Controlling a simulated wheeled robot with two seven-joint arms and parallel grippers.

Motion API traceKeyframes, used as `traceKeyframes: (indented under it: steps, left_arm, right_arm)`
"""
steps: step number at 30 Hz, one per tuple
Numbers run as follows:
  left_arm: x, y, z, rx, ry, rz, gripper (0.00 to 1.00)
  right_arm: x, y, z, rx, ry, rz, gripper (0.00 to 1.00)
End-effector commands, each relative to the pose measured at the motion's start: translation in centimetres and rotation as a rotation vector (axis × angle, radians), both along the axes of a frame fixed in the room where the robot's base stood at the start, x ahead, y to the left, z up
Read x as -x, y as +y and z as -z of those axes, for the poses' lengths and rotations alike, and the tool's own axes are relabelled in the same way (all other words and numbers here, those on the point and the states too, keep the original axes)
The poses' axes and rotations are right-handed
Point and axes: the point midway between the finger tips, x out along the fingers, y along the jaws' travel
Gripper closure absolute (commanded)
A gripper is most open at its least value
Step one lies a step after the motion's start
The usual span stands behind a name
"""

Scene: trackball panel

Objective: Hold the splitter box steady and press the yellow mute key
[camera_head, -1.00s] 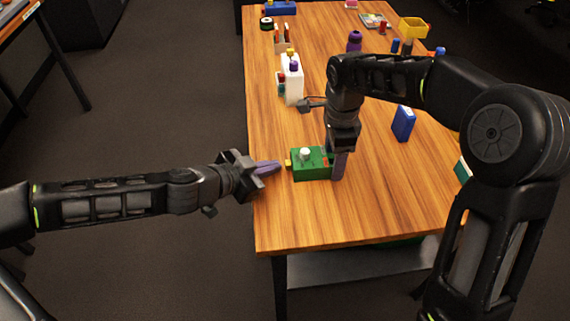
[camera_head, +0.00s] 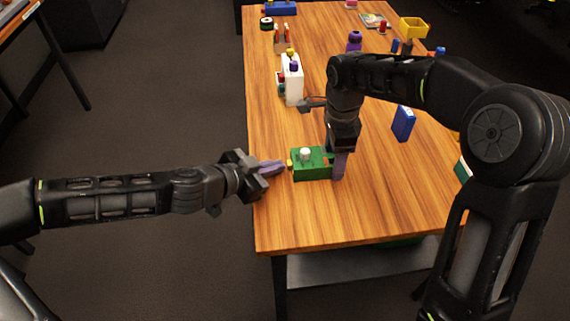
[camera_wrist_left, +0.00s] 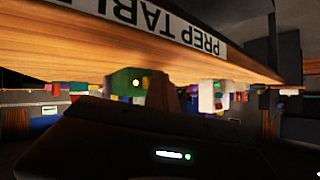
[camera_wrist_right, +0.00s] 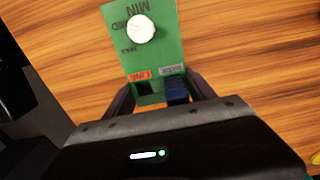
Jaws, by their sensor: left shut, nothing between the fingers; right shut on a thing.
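The splitter box (camera_head: 309,170) is a small green box with a white knob (camera_head: 305,154), near the table's left edge. The yellow mute key (camera_head: 289,164) sticks out of its left side. My right gripper (camera_head: 339,166) points down and is shut on the box's right end. In the right wrist view the green box (camera_wrist_right: 165,48) shows the knob, small labels, a dark socket and a blue part (camera_wrist_right: 177,90) between the fingers. My left gripper (camera_head: 283,167) is shut and empty, its fingertips right at the yellow key. I cannot tell whether they touch it.
A white box (camera_head: 293,85) with coloured parts stands behind the splitter box. A blue box (camera_head: 403,123) stands to the right. A purple bottle (camera_head: 354,42) and a yellow bin (camera_head: 413,27) are farther back. The wooden table (camera_head: 350,215) is clear in front.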

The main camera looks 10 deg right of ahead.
Motion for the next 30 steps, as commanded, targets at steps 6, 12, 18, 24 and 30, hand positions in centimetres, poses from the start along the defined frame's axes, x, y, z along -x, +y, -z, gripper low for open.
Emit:
traceKeyframes:
  steps: [6, 12, 18, 24, 30]
  left_arm:
    - [0.0, -0.2, -0.1, 0.001, 0.0, 0.001, 1.0]
    - [0.0, -0.1, -0.1, 0.002, -0.001, 0.001, 1.0]
    - [0.0, 0.7, -0.1, 0.001, -0.002, 0.001, 1.0]
    - [0.0, 1.6, -0.1, 0.0, -0.001, 0.002, 1.0]
    - [0.0, 1.7, -0.1, 0.001, 0.0, 0.001, 1.0]
  right_arm:
    - [0.0, 0.1, 0.0, -0.001, 0.0, -0.001, 0.82]
    - [0.0, 0.1, 0.0, -0.002, 0.0, -0.002, 0.82]
    - [0.0, 0.1, 0.0, -0.001, 0.0, -0.002, 0.82]
    - [0.0, 0.1, 0.0, -0.001, 0.0, -0.001, 0.82]
    - [0.0, 0.1, 0.0, -0.001, 0.0, -0.001, 0.82]
